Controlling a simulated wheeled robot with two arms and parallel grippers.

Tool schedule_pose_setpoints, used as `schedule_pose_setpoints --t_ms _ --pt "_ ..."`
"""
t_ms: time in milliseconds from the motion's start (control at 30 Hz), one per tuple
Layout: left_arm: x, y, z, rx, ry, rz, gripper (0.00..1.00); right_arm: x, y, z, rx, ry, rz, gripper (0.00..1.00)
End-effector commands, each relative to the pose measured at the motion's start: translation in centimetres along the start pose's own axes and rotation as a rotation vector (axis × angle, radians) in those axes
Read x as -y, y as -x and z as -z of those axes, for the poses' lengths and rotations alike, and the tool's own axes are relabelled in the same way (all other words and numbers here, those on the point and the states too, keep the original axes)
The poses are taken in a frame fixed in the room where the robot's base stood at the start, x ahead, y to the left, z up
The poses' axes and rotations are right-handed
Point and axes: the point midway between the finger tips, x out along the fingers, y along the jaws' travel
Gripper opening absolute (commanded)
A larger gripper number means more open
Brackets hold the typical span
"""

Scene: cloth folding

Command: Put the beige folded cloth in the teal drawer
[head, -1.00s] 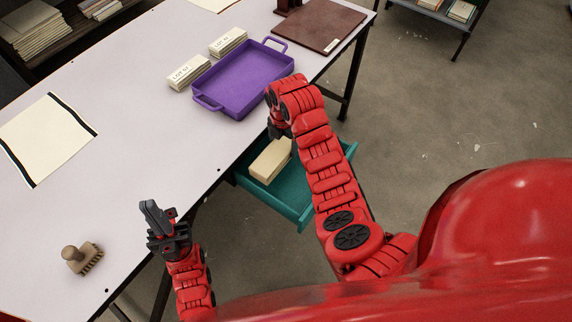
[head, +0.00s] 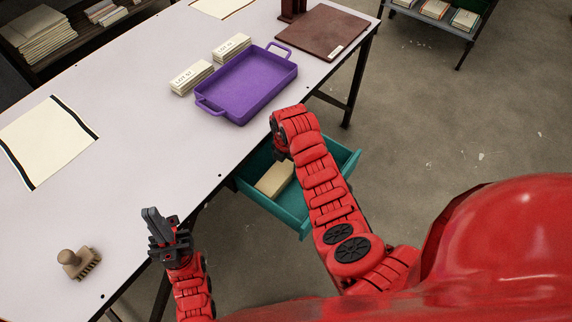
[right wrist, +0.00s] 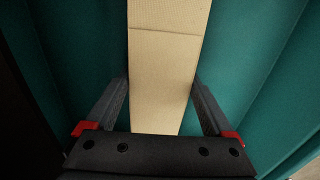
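The beige folded cloth (head: 275,179) is inside the open teal drawer (head: 318,210), low, near its left side. Whether it touches the drawer floor is unclear. In the right wrist view the cloth (right wrist: 166,75) runs lengthwise between the two fingers of my right gripper (right wrist: 160,85), which lie along both its sides with no clear gap at the tips. The teal drawer walls (right wrist: 255,60) show on both sides. In the head view my right gripper (head: 281,156) is mostly hidden by its own wrist. My left gripper (head: 152,222) is over the table's front edge, away from the cloth.
A purple tray (head: 240,104) stands on the white table (head: 130,130) beside two labelled stacks (head: 192,77). A brown board (head: 322,32) is at the far end, a striped sheet (head: 40,140) at left and a brush (head: 78,263) near the front. The table's middle is clear.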

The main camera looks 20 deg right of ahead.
Motion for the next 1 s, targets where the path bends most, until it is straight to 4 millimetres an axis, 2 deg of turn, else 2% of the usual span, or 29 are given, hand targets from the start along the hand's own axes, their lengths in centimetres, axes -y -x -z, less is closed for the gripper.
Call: schedule_pose_setpoints --t_ms 33,67,300,467,567,733,800,1000 --pt "0.0 0.0 0.0 0.000 0.000 0.000 0.00 0.0 0.0 0.0 0.000 0.000 0.000 0.94" --pt "0.0 0.0 0.0 0.000 0.000 0.000 0.00 0.0 0.0 0.0 0.000 0.000 0.000 1.00" --pt "0.0 -0.1 0.0 0.000 0.000 0.000 0.00 0.0 0.1 0.0 0.000 0.000 0.000 1.00" --pt "0.0 -0.2 0.0 0.000 0.000 0.000 0.00 -0.1 1.1 -0.1 0.002 0.000 -0.003 1.00" --pt "0.0 -0.1 0.0 0.000 0.000 0.000 0.00 -0.1 2.6 -0.2 0.004 -0.001 -0.005 1.00" --pt "0.0 0.2 0.0 0.000 0.000 0.000 0.00 -0.1 6.5 -0.2 0.005 0.000 -0.007 1.00" --pt "0.1 -2.0 0.3 0.000 0.000 0.000 0.00 -0.1 9.1 0.0 0.003 0.001 -0.002 1.00" --pt "0.2 -3.9 0.7 0.000 0.000 0.000 0.00 0.0 11.8 0.0 0.002 0.000 0.001 1.00"
